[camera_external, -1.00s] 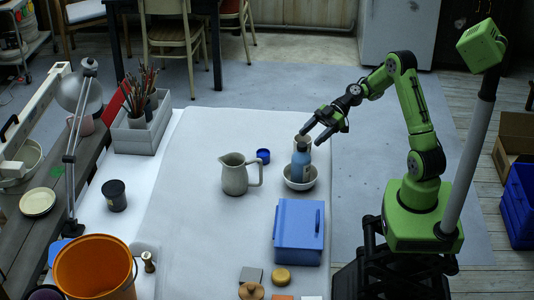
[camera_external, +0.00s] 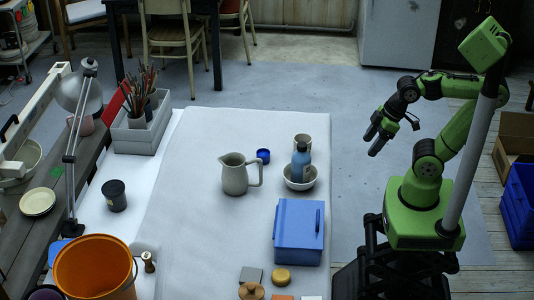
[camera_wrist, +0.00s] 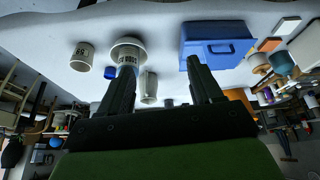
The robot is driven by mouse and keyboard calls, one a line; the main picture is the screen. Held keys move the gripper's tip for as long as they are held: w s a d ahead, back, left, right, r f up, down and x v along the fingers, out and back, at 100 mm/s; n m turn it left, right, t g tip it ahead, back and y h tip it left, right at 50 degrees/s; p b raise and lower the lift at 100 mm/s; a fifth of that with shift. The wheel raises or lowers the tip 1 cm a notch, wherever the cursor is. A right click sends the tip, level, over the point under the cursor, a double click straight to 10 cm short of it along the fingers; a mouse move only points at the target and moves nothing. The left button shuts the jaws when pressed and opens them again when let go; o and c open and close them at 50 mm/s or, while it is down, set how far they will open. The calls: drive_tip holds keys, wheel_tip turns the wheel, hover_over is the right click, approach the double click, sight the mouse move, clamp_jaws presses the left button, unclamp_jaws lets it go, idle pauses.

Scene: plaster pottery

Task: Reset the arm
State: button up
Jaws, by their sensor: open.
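My gripper (camera_external: 376,139) is open and empty, to the right of the table in the external view and clear of its edge. Its two dark fingers also show in the wrist view (camera_wrist: 160,80), spread apart with nothing between them up close. A blue bottle (camera_external: 301,158) stands upright in a white bowl (camera_external: 312,180) near the table's right edge. The wrist view also shows the bowl (camera_wrist: 128,44), with the bottle partly behind a finger.
The white-covered table (camera_external: 200,230) holds a grey pitcher (camera_external: 236,177), a blue cup (camera_external: 263,155), a light mug (camera_external: 303,140) and a blue box (camera_external: 296,238). Free floor (camera_external: 350,110) lies between table and arm. Cardboard (camera_external: 514,135) and blue crates (camera_external: 520,205) stand at right.

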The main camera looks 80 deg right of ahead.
drive_tip(key=s+m, duration=0.1)
drive_tip(key=s+d, duration=0.1)
drive_tip(key=s, duration=0.1)
drive_tip(key=shift+r+m+t, duration=0.15)
drive_tip(key=shift+m+t, duration=0.15)
drive_tip(key=shift+m, duration=0.1)
drive_tip(key=shift+w+a, duration=0.1)
